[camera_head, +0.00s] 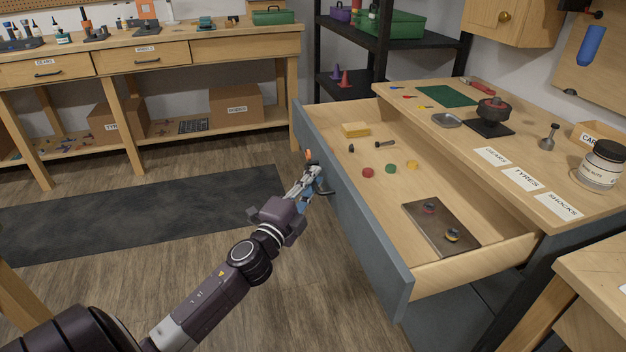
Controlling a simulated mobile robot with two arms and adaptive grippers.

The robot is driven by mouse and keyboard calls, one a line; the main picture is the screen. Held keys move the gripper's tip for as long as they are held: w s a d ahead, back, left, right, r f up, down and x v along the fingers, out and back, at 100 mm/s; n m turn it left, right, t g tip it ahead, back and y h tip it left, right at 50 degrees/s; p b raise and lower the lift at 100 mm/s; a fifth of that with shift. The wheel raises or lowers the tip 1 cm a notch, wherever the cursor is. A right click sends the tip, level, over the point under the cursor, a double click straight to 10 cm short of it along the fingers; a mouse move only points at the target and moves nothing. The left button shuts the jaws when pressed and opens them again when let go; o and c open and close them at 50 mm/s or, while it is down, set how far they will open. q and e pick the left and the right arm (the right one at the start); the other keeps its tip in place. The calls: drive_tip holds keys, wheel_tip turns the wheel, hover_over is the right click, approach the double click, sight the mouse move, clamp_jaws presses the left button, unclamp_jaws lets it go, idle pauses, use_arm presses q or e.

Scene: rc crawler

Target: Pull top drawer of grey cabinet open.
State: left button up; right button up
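The top drawer (355,235) of the grey cabinet (555,245) stands pulled far out, with its wooden inside in plain view. Its dark handle (324,189) is on the grey front, partly covered by my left gripper. My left gripper (311,174) is at the handle, its fingers against or around it. The fingers are small and overlap the handle, so I cannot tell whether they are shut on it. My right gripper is not in view.
In the drawer lie a yellow block (356,130), small coloured discs (368,172) and a dark plate (424,228). The cabinet top holds a jar (602,165) and a black stand (490,126). A workbench (200,50) stands behind; the floor with a dark mat (130,220) is clear.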

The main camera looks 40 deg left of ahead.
use_arm(q)
drive_tip(key=shift+s, duration=0.1)
drive_tip(key=s+d+f, duration=0.1)
drive_tip(key=s, duration=1)
drive_tip(key=shift+s+d+f, duration=0.25)
drive_tip(key=shift+s+d, duration=0.05)
drive_tip(key=shift+s, duration=0.05)
drive_tip(key=shift+f, duration=0.1)
